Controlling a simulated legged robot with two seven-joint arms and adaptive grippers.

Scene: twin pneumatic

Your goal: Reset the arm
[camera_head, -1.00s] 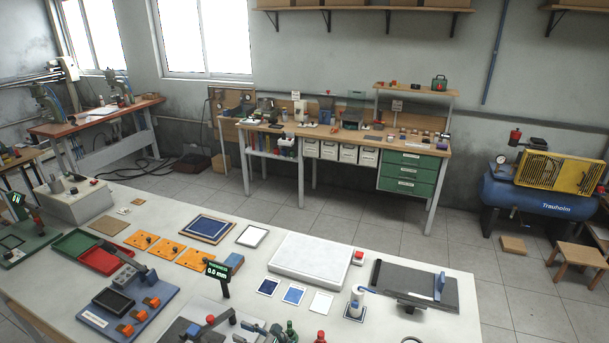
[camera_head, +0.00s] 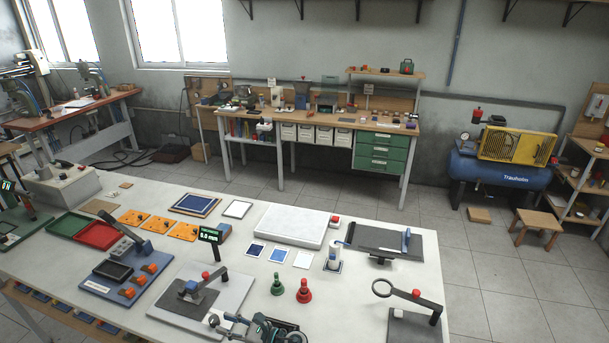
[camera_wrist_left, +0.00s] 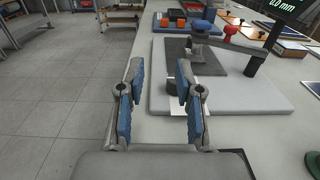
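My left gripper (camera_wrist_left: 160,85) is open in the left wrist view, with its two blue-padded fingers apart and nothing between them. It hangs at the near edge of the white table (camera_wrist_left: 150,150), close to a white plate (camera_wrist_left: 270,98) bearing a dark pad and a lever. In the head view, part of my left gripper (camera_head: 255,328) shows at the bottom edge, in front of the same lever plate (camera_head: 232,287). My right gripper is not in view.
Red and green stamps (camera_head: 304,291) stand right of the lever plate. A blue fixture (camera_head: 110,290) sits to its left, and a ring-ended lever (camera_head: 405,292) to the right. Trays, orange plates and a white slab (camera_head: 291,224) fill the table's far side. Grey floor lies beyond.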

